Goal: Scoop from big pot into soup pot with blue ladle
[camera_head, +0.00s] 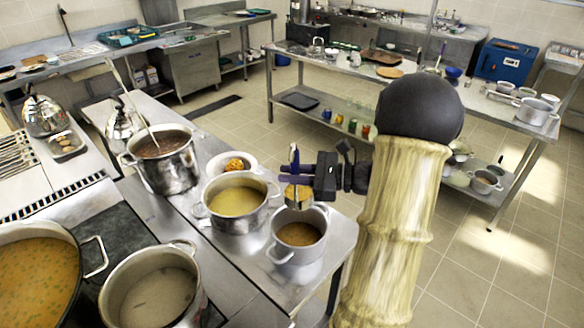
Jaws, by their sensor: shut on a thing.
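My gripper (308,176) is at the middle of the head view, shut on the blue ladle (294,160). The ladle's handle stands roughly upright and its bowl, with something yellowish at it, hangs above the rear rim of a small steel pot (285,252) of brown soup. The ladle is partly hidden by my gripper. Left of it stands a pot (231,221) of yellow soup. A very large pot (67,295) of orange soup is cut off at the lower left. I cannot tell for sure which pots the task names.
A tall pot (178,176) with dark contents and a long handle leaning out stands at the rear left. A pot (192,300) of greyish liquid is at the front. A white bowl (217,167) of food sits behind. A steel table (440,105) stands across the open floor.

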